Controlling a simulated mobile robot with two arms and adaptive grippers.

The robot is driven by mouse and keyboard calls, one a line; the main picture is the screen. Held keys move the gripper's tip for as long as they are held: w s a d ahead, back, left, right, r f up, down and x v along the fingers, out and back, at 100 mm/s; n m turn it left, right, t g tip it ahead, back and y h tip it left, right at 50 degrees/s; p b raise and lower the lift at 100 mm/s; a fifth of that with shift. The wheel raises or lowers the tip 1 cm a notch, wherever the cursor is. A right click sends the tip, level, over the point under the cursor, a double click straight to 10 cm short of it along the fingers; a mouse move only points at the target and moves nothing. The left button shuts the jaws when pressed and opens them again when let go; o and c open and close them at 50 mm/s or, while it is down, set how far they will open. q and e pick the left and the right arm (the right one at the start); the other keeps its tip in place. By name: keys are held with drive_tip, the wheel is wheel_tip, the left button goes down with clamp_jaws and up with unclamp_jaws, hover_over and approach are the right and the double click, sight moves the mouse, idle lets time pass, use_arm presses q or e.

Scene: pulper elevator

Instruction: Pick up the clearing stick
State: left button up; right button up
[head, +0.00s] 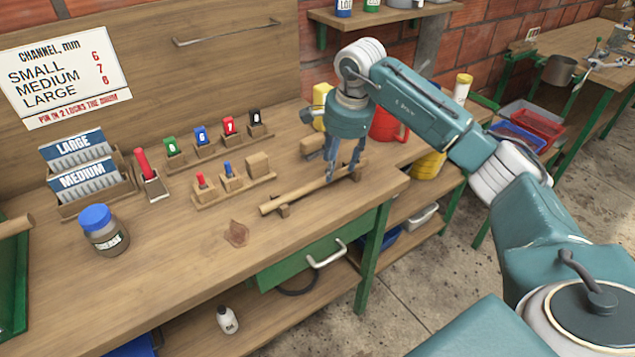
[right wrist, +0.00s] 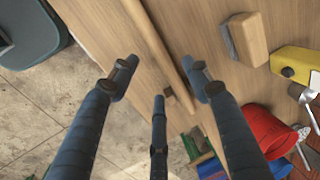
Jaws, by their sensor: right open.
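The clearing stick (head: 312,190) is a long, thin wooden rod. It lies across small wooden rests near the front right edge of the workbench. My right gripper (head: 343,174) is over the stick's far right end, with its fingers pointing down. In the right wrist view the stick (right wrist: 168,45) runs diagonally between the spread fingertips of my right gripper (right wrist: 162,82). The gripper is open and holds nothing. Whether any finger touches the stick or bench cannot be told. My left gripper is not in view.
Wooden holders with coloured pegs (head: 228,177) stand behind the stick. A wooden block (right wrist: 248,38), a yellow object (right wrist: 290,68) and a red jug (head: 388,125) are near the gripper. A blue-lidded jar (head: 103,232) stands left. A brown scrap (head: 236,233) lies in front; the bench around it is clear.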

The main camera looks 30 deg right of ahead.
sight(334, 176)
drive_tip(key=f, duration=0.2)
drive_tip(key=w+f+p, duration=0.1)
drive_tip(key=f, duration=0.1)
drive_tip(key=shift+d+f, duration=0.2)
drive_tip(key=shift+f, duration=0.1)
drive_tip(key=c, duration=1.2)
clamp_jaws()
drive_tip(key=shift+r, duration=0.15)
